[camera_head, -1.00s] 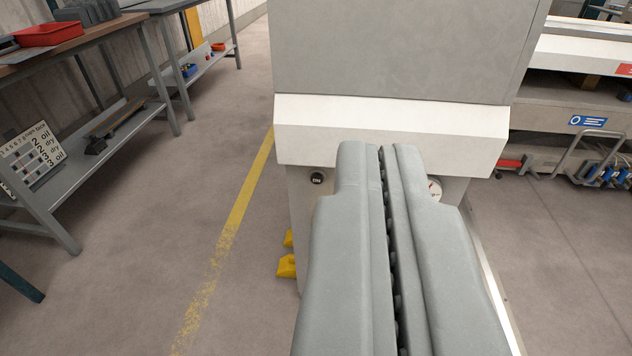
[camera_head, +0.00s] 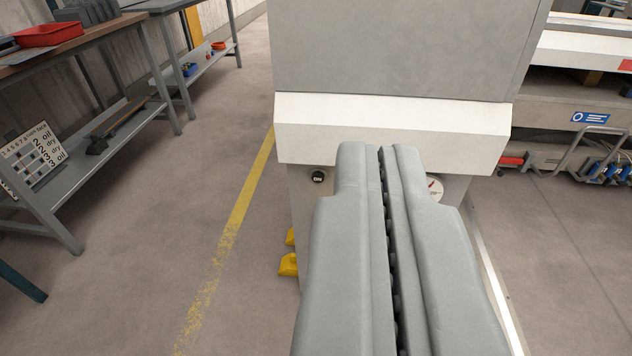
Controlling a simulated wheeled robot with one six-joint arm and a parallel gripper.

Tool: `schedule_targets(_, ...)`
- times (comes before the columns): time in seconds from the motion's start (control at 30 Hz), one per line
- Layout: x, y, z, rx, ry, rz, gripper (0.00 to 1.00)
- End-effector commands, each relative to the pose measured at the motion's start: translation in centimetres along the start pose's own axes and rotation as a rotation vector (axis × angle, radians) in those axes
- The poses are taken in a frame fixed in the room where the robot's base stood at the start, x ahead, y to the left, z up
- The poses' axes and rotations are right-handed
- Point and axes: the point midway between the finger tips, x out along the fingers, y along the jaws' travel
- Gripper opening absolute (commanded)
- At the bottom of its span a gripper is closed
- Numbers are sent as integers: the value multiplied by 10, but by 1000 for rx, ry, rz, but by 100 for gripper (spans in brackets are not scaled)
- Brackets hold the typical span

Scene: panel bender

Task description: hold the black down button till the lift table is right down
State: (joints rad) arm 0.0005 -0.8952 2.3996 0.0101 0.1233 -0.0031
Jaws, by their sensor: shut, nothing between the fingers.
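A round black button (camera_head: 318,177) with white letters, seemingly "DN", sits on the front of a grey and white cabinet (camera_head: 392,125), just below its sloping white band. My gripper (camera_head: 380,150) is shut and empty, pointing at the cabinet. Its tips show to the right of the button, apart from it in the picture. My fingers cover the middle of the panel below the band, so anything behind them is hidden. I cannot make out the lift table.
Yellow feet (camera_head: 289,263) stick out at the cabinet's lower left. A yellow floor line (camera_head: 237,217) runs past open floor. Benches stand left; a machine with a bent rail (camera_head: 583,148) stands right.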

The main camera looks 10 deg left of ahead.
Motion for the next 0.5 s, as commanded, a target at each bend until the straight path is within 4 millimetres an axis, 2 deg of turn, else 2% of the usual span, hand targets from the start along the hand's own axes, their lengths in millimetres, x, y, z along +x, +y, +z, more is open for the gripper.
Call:
schedule_targets(0.17, 22, 0, 17, 55, -69, -4, 0)
schedule_targets(0.5, 87, -8, 76, 250, -295, -25, 0)
